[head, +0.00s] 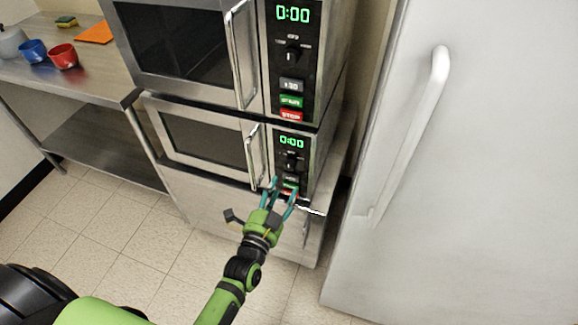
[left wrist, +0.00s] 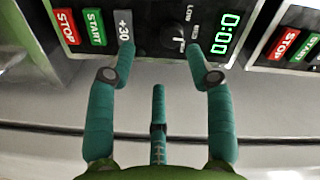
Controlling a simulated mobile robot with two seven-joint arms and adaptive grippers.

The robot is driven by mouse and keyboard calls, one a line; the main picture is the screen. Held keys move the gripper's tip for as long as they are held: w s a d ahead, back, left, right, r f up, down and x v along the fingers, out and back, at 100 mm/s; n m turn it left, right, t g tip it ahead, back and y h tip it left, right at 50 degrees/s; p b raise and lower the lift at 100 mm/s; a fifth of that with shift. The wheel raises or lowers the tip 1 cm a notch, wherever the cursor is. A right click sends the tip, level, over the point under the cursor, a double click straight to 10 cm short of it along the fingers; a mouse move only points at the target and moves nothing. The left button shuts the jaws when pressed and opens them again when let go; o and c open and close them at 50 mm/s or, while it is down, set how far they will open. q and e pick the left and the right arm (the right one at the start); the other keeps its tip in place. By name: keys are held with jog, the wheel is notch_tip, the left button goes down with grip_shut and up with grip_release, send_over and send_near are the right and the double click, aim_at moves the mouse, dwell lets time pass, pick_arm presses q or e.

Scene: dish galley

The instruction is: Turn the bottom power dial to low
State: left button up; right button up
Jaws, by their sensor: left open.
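The bottom microwave (head: 203,141) has a dark power dial (head: 290,162) below its green 0:00 display. In the left wrist view the dial (left wrist: 173,39) shows sideways, with a LOW label near it. A pale mark shows on the dial's side toward the display, but I cannot tell surely which label it points at. My left gripper (head: 283,187) is open and empty in front of the panel's lower part, just below the dial. In the wrist view its teal fingers (left wrist: 160,52) are spread on either side of the dial, apparently short of it. My right gripper is out of view.
The top microwave (head: 180,45) has its own dial (head: 292,55). The +30, START (left wrist: 94,27) and STOP (left wrist: 66,26) buttons lie close to my fingers. Door handles stand out left of the panels. A large white door (head: 470,170) stands right, a steel table (head: 95,70) left.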

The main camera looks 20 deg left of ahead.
aim_at(288, 168)
pick_arm(q)
jog(key=w, duration=0.3)
jog(key=w+r, duration=0.1)
jog(key=w, duration=0.2)
jog(key=shift+w+r, duration=0.15)
jog(key=shift+w, duration=0.45)
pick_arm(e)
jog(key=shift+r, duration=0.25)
pick_arm(q)
jog(key=c, duration=1)
grip_shut()
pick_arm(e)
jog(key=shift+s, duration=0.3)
